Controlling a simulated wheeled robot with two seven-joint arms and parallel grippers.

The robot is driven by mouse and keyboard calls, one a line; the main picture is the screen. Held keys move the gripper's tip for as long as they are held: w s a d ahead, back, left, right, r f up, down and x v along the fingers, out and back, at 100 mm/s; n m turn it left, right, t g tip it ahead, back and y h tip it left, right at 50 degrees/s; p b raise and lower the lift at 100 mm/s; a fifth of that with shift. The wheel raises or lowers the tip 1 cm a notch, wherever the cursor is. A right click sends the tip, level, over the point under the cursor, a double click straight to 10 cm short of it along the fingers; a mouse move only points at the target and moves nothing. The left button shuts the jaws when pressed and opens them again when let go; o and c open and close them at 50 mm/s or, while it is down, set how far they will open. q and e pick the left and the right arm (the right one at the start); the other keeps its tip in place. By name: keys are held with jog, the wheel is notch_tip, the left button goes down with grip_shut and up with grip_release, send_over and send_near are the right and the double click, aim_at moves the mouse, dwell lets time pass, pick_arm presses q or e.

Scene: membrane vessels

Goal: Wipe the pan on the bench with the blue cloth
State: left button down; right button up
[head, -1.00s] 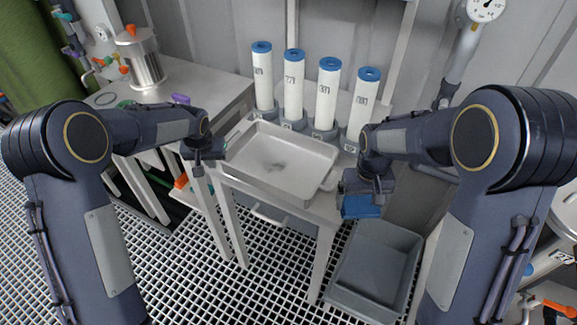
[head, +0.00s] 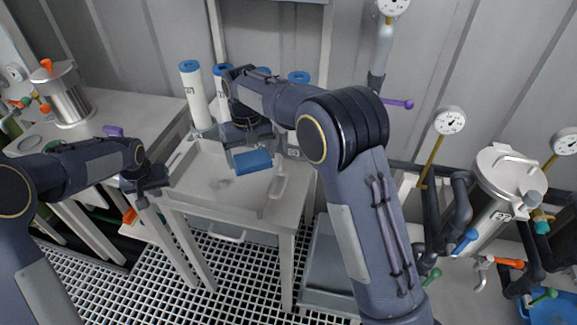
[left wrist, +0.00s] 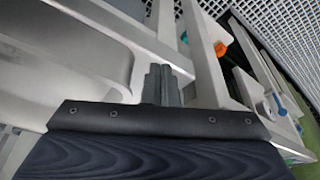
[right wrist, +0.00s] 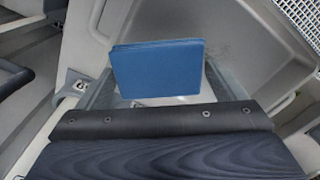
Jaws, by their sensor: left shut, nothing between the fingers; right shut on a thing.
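The pan (head: 200,190) is a shallow, light grey tray on the white bench, with a small dark smudge (head: 222,183) on its floor. My right gripper (head: 247,143) is shut on the blue cloth (head: 252,161), a flat folded block, over the back right part of the pan. The cloth also shows in the right wrist view (right wrist: 158,70); I cannot tell whether it touches the pan floor. My left gripper (head: 155,190) is shut and empty at the pan's left edge. In the left wrist view, its closed fingers (left wrist: 162,85) are beside the pan (left wrist: 60,60).
Several white cylinders with blue caps, such as one at the left (head: 195,95), stand behind the pan, partly hidden by my right arm. A grey bin (head: 325,270) is on the floor to the right. A steel vessel (head: 65,95) stands on the left table; gauges and pipes crowd the right.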

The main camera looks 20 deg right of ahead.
send_over(228, 183)
jog(key=shift+m, duration=0.4)
jog(key=shift+w+f, duration=0.15)
jog(key=shift+f, duration=2.45)
jog(key=shift+f, duration=1.05)
jog(key=shift+w+a+r, duration=0.1)
jog(key=shift+w+a, duration=0.4)
jog(key=shift+a, duration=0.3)
jog(key=shift+w+a, duration=0.45)
jog(key=shift+a, duration=0.3)
jog(key=shift+s+d+f, duration=0.15)
jog(key=shift+s+d, duration=0.3)
jog(key=shift+d, duration=0.2)
jog(key=shift+s+d+f, duration=0.1)
jog(key=shift+s+d, duration=0.3)
jog(key=shift+d, duration=0.25)
jog(key=shift+s+d+f, duration=0.15)
jog(key=shift+s+d, duration=0.05)
jog(key=shift+d, duration=0.05)
